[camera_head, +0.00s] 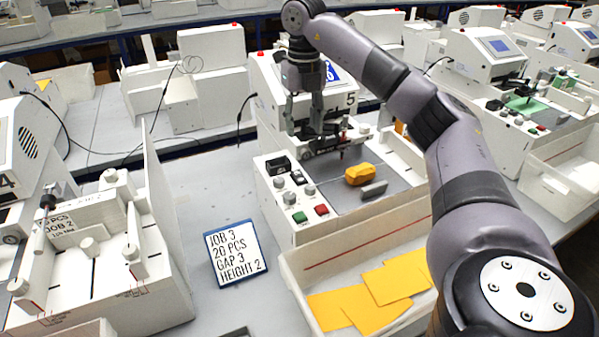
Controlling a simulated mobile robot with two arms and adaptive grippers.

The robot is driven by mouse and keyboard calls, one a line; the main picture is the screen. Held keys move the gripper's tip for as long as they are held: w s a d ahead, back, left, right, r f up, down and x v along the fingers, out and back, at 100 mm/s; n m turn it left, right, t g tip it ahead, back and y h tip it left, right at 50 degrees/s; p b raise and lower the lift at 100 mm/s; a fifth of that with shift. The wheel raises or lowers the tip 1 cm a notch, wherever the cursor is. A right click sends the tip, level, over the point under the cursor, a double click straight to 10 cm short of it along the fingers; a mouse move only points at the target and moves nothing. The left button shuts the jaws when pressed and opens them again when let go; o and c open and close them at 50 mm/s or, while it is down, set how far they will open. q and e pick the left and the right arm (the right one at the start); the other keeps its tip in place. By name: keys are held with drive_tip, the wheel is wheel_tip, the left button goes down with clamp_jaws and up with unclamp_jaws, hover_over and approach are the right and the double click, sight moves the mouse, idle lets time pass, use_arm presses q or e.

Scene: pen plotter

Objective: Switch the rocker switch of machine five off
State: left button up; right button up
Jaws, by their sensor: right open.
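Machine five (262,82) is the white plotter in the middle, with a "5" beside its blue screen. Its control panel (272,205) carries a black block-like part (278,165), which looks like the rocker switch, though its position is too small to read. Grey knobs, a green button (299,217) and a red button (321,209) sit nearer the front. My right gripper (308,130) points down in front of the machine, above and behind the panel. It is open and looks empty. It hides part of the machine's front. My left gripper is out of view.
A yellow block (360,174) lies on the machine's grey bed. A bin (300,272) with orange sheets stands in front. A blue-edged job sign (236,253) lies on the table to the left. Machine four (22,150) and another plotter (485,60) flank machine five.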

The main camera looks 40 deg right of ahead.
drive_tip(key=b, duration=0.2)
hover_over(302, 180)
wheel_tip(302, 180, down, 7)
wheel_tip(302, 180, down, 7)
drive_tip(key=shift+p, duration=0.65)
drive_tip(key=shift+f, duration=0.5)
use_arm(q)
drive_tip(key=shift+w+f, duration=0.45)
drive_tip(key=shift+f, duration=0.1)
use_arm(e)
drive_tip(key=shift+f, duration=0.1)
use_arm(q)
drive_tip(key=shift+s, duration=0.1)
use_arm(e)
drive_tip(key=shift+c, duration=0.4)
clamp_jaws()
